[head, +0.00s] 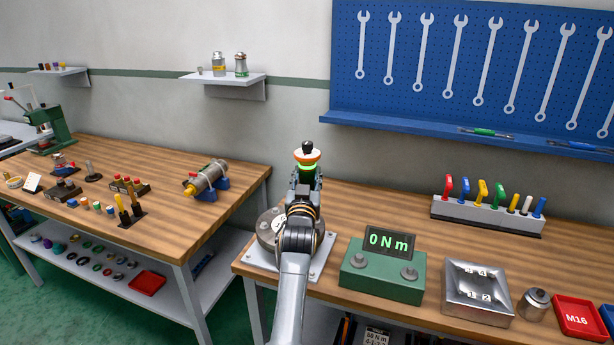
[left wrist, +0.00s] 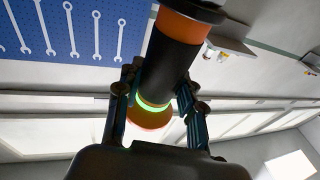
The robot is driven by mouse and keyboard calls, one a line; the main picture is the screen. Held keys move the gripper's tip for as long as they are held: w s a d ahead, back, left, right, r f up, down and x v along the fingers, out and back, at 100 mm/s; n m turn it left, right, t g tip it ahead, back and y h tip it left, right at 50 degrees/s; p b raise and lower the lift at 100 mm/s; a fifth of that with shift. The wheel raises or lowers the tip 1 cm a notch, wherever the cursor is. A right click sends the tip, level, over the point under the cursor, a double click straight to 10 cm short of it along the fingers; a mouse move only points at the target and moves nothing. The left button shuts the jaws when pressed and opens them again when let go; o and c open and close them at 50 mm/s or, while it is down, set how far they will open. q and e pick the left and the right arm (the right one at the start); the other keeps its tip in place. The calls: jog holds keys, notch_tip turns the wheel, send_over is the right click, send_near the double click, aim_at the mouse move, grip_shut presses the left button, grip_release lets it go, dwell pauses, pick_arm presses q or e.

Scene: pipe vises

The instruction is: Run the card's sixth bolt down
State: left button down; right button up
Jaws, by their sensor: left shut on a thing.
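My left gripper (head: 306,175) is shut on a driver tool (head: 307,155) with a black top, an orange band and a lit green ring. It holds the tool up above the right bench. The left wrist view shows the tool's dark body (left wrist: 167,65) between the fingers (left wrist: 157,98). Below and behind my gripper, a round grey flange (head: 266,222) with bolts sits on a pale plate (head: 322,262). My arm hides much of it. A card (head: 376,337) with figures shows at the bottom edge, cut off. My right gripper is out of view.
A green box (head: 383,272) reads "0 N m" right of the flange. A metal box (head: 477,293), a small canister (head: 534,303) and a red M16 tray (head: 579,318) stand farther right. A rack of coloured handles (head: 486,215) is behind. A gap separates the left bench (head: 160,225).

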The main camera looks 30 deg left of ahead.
aim_at(307, 168)
pick_arm(q)
jog(key=shift+f+b, duration=0.8)
jog(key=shift+f, duration=0.1)
dwell(0.8)
jog(key=shift+s+f, duration=0.1)
jog(key=shift+f, duration=0.25)
dwell(0.5)
jog(key=shift+p, duration=0.35)
dwell(0.8)
jog(key=shift+r, duration=0.15)
dwell(0.3)
jog(key=shift+r+p, duration=0.55)
jog(key=shift+r, duration=0.1)
jog(key=shift+r+p, duration=1.6)
jog(key=shift+r, duration=0.55)
jog(key=shift+f, duration=0.1)
